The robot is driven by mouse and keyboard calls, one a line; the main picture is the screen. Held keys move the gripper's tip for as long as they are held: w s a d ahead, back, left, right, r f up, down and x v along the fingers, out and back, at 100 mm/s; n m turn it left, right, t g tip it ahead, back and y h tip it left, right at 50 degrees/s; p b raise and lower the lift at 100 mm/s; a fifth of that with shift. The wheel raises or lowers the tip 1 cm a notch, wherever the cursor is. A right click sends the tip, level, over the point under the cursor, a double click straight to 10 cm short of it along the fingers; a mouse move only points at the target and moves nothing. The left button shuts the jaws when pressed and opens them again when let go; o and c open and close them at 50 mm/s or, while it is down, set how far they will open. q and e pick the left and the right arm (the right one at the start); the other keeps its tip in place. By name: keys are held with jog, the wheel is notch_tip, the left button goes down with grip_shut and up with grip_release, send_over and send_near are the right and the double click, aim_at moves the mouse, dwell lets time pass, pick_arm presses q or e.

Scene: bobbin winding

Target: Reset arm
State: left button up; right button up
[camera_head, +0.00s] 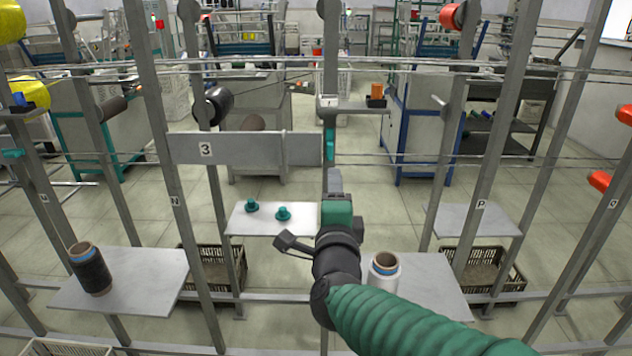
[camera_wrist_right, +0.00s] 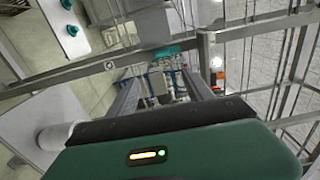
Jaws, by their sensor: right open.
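My right arm comes in from the bottom right of the head view, and its gripper (camera_head: 334,182) points away from me at the rack's middle post. In the right wrist view the two fingers of this gripper (camera_wrist_right: 161,78) are apart with nothing held between them. A white bobbin (camera_head: 383,272) stands on the lower right shelf board, just right of my arm. It also shows at the left of the wrist view (camera_wrist_right: 54,137). A dark bobbin (camera_head: 91,272) stands slightly tilted on the left board (camera_head: 150,285). My left gripper is in neither view.
Steel rack posts and a crossbar with plate 3 (camera_head: 225,150) stand close around my right gripper. Two teal pegs (camera_head: 283,213) are on the middle board (camera_head: 245,222). An orange spool (camera_head: 377,91) sits at the crossbar's level. Crates (camera_head: 482,268) stand below.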

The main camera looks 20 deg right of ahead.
jog(key=s+a+f+n+g+y, duration=0.1)
jog(key=s+f+n+g+y, duration=0.2)
jog(key=f+n, duration=0.6)
jog(key=s+a+f+n+g+y, duration=0.2)
jog(key=s+f+n+g, duration=0.15)
jog(key=f, duration=0.95)
jog(key=s+d+f+n+g, duration=0.2)
jog(key=s+f+n+g, duration=0.2)
jog(key=s+f, duration=0.4)
jog(key=s+d+f+n+g, duration=0.35)
jog(key=s+f+n, duration=0.2)
jog(key=s, duration=0.45)
notch_tip(320, 180, up, 19)
jog(key=a+p, duration=0.1)
jog(key=p, duration=1.8)
jog(key=shift+w+m+g, duration=0.3)
jog(key=shift+w+g, duration=0.05)
jog(key=shift+g, duration=0.05)
